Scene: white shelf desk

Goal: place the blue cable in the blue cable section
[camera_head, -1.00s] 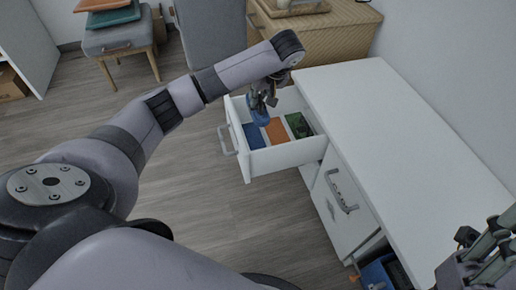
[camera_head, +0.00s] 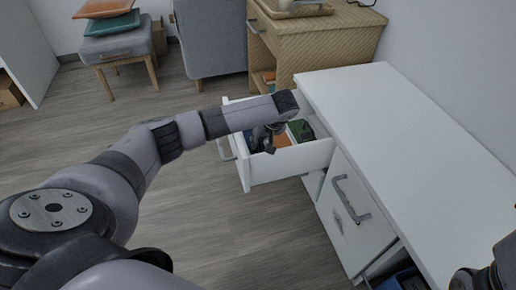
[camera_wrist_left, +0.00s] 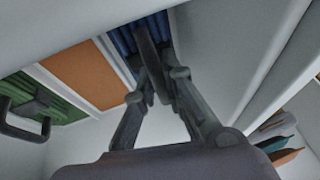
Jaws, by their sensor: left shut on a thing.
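The open white drawer (camera_head: 290,165) has a blue section, an orange section (camera_head: 282,140) and a green section. In the left wrist view the blue section (camera_wrist_left: 122,38) lies beside the orange one (camera_wrist_left: 85,77). My left gripper (camera_head: 268,143) is low over the drawer at the blue section. It is shut on the blue cable (camera_wrist_left: 146,42), which looks like a dark loop edge-on between the fingertips in the wrist view. In the head view the arm and gripper mostly hide the cable. My right gripper (camera_head: 478,279) is partly cut off at the lower right.
The white desk top (camera_head: 400,130) right of the drawer is clear. A closed drawer front (camera_head: 350,210) is nearer, with a blue bin (camera_head: 402,280) below. A wooden cabinet (camera_head: 320,45) stands behind.

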